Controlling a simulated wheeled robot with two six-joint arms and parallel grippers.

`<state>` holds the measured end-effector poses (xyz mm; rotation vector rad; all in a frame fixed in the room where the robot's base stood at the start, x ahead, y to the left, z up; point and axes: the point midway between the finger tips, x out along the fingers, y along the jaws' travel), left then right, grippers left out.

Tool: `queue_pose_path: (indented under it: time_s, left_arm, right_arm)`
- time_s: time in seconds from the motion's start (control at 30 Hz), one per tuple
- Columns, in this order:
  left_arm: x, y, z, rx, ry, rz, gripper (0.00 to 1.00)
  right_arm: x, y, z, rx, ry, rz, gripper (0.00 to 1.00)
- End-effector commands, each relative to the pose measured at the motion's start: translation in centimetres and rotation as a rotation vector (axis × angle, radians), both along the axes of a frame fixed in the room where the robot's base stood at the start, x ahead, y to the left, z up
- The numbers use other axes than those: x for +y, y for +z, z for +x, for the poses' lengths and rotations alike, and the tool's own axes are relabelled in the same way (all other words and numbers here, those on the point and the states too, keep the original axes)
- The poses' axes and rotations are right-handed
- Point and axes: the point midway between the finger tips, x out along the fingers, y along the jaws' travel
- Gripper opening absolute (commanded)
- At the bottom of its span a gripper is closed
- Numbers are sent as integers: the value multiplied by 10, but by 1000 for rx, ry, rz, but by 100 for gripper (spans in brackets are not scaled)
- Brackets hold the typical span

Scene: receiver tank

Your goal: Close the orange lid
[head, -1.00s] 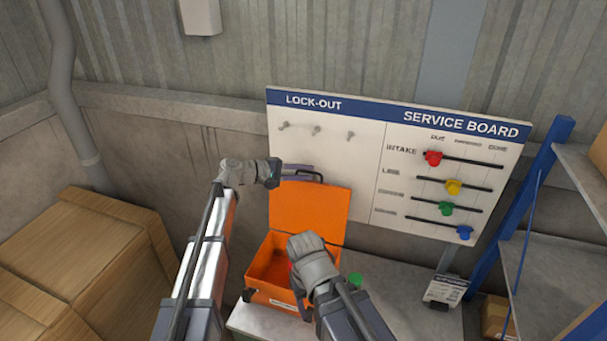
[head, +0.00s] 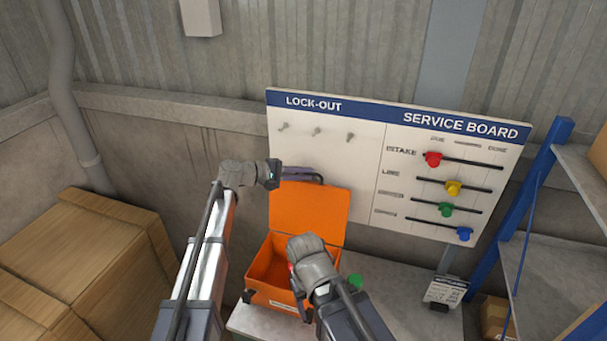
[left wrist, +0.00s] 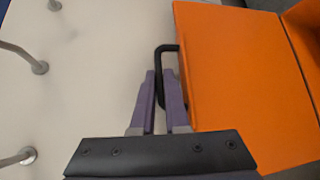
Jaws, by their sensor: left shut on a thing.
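The orange lid (head: 308,210) stands upright, open, at the back of the orange box (head: 280,298) on the bench. The lid's black handle (left wrist: 161,62) is on its top edge. My left gripper (head: 318,177) is at that edge; in the left wrist view its purple fingers (left wrist: 160,95) are shut on the handle, beside the orange panel. My right gripper (head: 294,280) is over the right part of the box.
The lock-out and service board (head: 360,180), with pegs and coloured sliders, stands behind the lid. A green item (head: 355,281) is right of the box on the grey bench (head: 400,290). Wooden crates (head: 80,250) are at left, a blue-posted shelf (head: 520,225) at right.

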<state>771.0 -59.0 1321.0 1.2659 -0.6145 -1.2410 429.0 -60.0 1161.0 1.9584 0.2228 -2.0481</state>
Motion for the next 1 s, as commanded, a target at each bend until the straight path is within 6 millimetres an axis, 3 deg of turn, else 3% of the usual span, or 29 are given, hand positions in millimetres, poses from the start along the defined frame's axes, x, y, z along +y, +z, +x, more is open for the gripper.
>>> queue_pose_path:
  time_s: [0.8,1.0]
  left_arm:
    - [0,-1,0,-1,0,2,0]
    - [4,-3,-11,-32,0,-13,0]
  right_arm:
    - [0,0,0,0,0,0,62]
    - [0,-7,0,0,0,0,62]
